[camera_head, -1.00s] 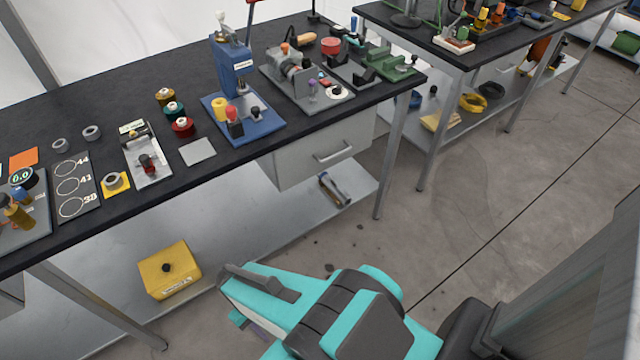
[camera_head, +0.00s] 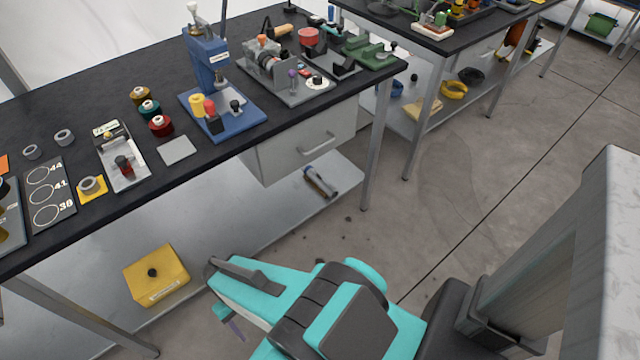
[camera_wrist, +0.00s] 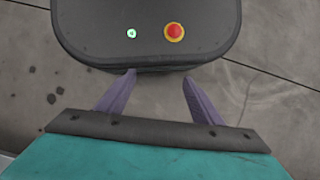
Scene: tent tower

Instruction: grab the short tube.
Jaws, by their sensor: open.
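Three short grey ring-like tubes are on the black workbench at the left of the head view: one at the far left (camera_head: 32,152), one beside it (camera_head: 64,137), and one on a yellow card (camera_head: 89,185). I cannot tell which of them is the short tube. My gripper (camera_wrist: 159,75) is open and empty in the wrist view, its two purple fingers apart above the floor. In the head view my gripper (camera_head: 233,328) is low in front of the bench, well away from the tubes and mostly hidden by my teal wrist.
A board with numbered circles (camera_head: 45,215) lies beside the tubes. Thread spools (camera_head: 160,126), a grey square plate (camera_head: 178,150) and a blue press (camera_head: 208,65) stand farther right. A yellow box (camera_head: 155,273) is on the lower shelf. The floor right of the bench is clear.

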